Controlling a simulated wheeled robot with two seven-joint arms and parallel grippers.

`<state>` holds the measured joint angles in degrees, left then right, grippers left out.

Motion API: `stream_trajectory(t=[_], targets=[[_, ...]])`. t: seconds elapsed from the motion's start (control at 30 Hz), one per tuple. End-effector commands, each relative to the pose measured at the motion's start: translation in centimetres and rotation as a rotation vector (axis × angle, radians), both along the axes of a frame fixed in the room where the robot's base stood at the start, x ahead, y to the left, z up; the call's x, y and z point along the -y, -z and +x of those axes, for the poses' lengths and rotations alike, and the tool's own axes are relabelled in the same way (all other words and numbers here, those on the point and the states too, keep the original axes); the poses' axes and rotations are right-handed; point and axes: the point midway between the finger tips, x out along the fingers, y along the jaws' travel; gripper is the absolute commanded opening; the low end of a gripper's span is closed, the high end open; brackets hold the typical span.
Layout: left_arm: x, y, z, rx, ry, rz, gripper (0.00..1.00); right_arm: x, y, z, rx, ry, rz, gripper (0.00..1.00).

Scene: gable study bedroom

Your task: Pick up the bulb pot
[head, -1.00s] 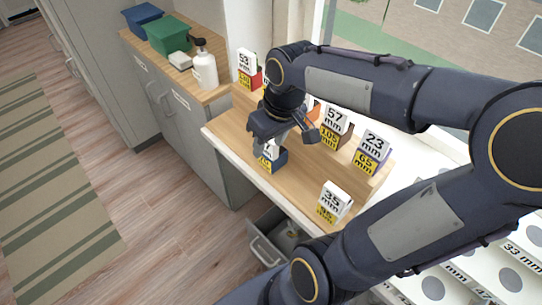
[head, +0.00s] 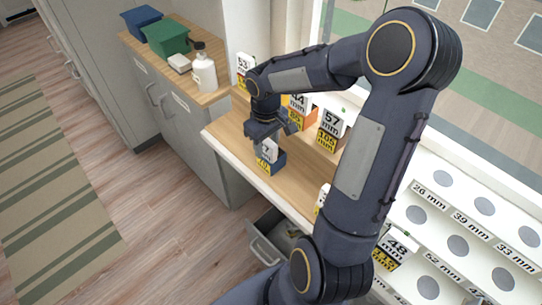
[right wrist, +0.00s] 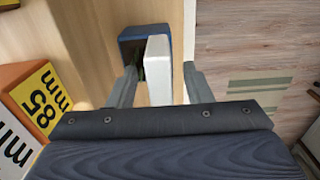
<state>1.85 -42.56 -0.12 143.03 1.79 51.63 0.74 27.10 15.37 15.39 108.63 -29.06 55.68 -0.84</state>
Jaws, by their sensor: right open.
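Several small label-fronted pots stand on the wooden counter; the frames do not show which is the bulb pot. A dark blue one (head: 270,162) with a white and yellow card is nearest my right gripper (head: 275,143). The gripper is open just above and behind it, partly overlapping its top. In the right wrist view the blue pot (right wrist: 132,42) and its white card (right wrist: 158,70) appear between the two fingertips (right wrist: 160,75), with a gap on each side. Whether the tips reach below the rim is unclear. My left gripper is out of view.
A pump bottle (head: 204,72) and green box (head: 167,36) sit farther left. An open drawer (head: 268,245) lies below the counter.

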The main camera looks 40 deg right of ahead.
Motion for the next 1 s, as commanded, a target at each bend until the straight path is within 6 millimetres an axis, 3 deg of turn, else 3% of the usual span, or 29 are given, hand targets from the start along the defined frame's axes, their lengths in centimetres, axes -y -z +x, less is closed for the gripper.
stream_trajectory(t=[0.33, 0.67, 1.0], targets=[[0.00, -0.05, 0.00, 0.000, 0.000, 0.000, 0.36, -0.04, 0.90, -0.02, 0.001, 0.000, 0.001, 0.44], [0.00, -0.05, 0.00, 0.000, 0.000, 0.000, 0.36, -0.03, 0.86, -0.02, 0.001, 0.000, 0.001, 0.01], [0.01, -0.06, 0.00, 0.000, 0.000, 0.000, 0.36, -0.02, 0.78, 0.02, 0.002, 0.000, 0.000, 0.00]])
